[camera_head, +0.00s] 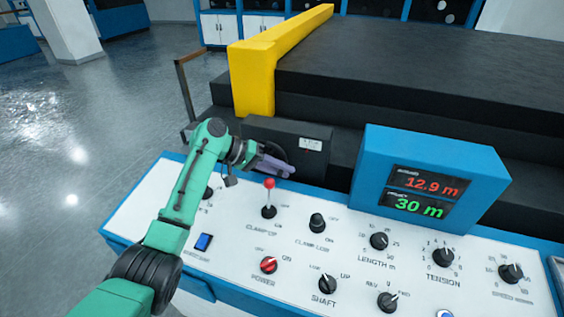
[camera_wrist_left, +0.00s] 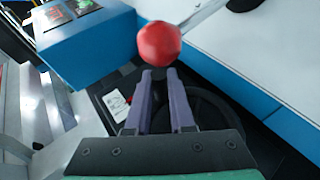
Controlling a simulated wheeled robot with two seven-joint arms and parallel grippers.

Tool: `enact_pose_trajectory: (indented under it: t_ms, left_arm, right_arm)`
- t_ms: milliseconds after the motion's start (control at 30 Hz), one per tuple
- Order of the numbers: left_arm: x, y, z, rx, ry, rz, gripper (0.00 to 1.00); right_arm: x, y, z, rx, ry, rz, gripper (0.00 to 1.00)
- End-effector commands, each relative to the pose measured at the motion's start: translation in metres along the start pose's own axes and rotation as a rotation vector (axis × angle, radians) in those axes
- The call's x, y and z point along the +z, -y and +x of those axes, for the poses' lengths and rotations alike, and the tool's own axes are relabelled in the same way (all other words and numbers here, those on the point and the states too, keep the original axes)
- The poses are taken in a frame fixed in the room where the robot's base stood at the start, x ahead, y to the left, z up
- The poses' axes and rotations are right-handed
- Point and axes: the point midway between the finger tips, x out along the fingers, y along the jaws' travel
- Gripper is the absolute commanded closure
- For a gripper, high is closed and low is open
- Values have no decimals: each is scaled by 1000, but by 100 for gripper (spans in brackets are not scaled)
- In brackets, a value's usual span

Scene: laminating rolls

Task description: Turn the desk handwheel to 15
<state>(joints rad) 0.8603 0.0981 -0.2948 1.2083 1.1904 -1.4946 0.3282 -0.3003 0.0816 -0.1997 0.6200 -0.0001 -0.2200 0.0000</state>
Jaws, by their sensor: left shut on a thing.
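The desk handwheel (camera_head: 277,149) is a dark ring on the black box behind the console, largely hidden by my left gripper (camera_head: 288,170). In the left wrist view the dark wheel (camera_wrist_left: 215,105) shows behind and beside the purple fingers. My left gripper (camera_wrist_left: 160,75) is shut on the handwheel; the exact contact spot is hard to see. The blue display box (camera_head: 368,155) reads 12.9 m in red above 30 m in green. My right gripper is in neither view.
A red-knobbed lever (camera_head: 269,184) stands just in front of the left gripper; its ball (camera_wrist_left: 159,43) looms near the fingertips in the wrist view. Several knobs cover the white console panel (camera_head: 225,272). A yellow block (camera_head: 255,80) and dark machine bed (camera_head: 420,70) lie behind.

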Motion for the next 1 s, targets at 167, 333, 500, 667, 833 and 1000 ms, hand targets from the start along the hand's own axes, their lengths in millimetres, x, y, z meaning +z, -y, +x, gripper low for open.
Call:
enact_pose_trajectory:
  t_ms: [167,333,500,667,833,1000]
  left_arm:
    - [0,2,0,-42,-1,17,100]
    - [0,3,1,-53,-1,22,100]
    - [0,3,1,-52,-1,22,100]
    - [0,3,1,-52,-1,21,56]
    - [0,3,1,-51,-1,21,49]
    - [0,3,0,-51,-1,21,49]
  right_arm:
    - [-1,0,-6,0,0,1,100]
    - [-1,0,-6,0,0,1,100]
    - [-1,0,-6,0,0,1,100]
    - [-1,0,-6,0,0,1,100]
    - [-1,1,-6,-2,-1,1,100]
    - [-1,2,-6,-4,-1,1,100]
